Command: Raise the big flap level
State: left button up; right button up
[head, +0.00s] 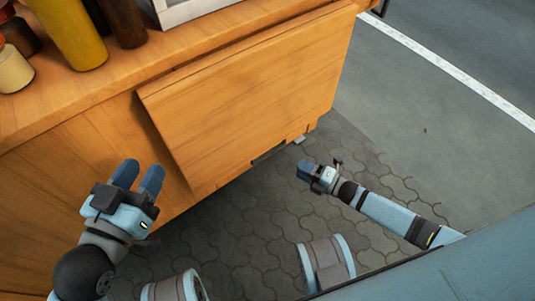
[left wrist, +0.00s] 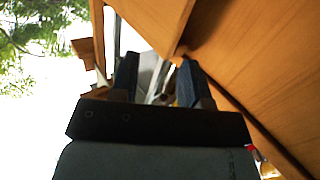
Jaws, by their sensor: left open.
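The big flap (head: 245,100) is a wide wooden panel on the front of the wooden counter. It hangs down and leans out a little. A dark slot (head: 268,152) shows at its lower edge. My left gripper (head: 138,172) is open and empty, just left of the flap's left edge, with its fingers toward the counter front. In the left wrist view its fingers (left wrist: 158,78) are apart below wooden boards; I cannot tell which board is the flap. My right gripper (head: 305,171) is near the flap's lower right corner, apart from it; its finger gap is unclear.
The counter top (head: 135,65) holds a yellow bottle (head: 70,32), a brown bottle (head: 124,20), a cream jar (head: 12,70) and a white-framed box (head: 180,10). Grey paving (head: 255,215) lies open below and right of the flap.

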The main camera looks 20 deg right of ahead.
pick_arm(q)
jog(key=w+m+b, duration=0.1)
jog(key=b, duration=0.1)
jog(key=w+a+m+t+h+b, duration=0.1)
jog(key=m, duration=0.1)
jog(key=shift+a+r+b, duration=0.1)
jog(key=shift+r+b, duration=0.2)
jog(key=shift+b, duration=0.1)
pick_arm(e)
jog(key=x, duration=1.2)
pick_arm(q)
jog(key=shift+s, duration=0.1)
pick_arm(e)
grip_shut()
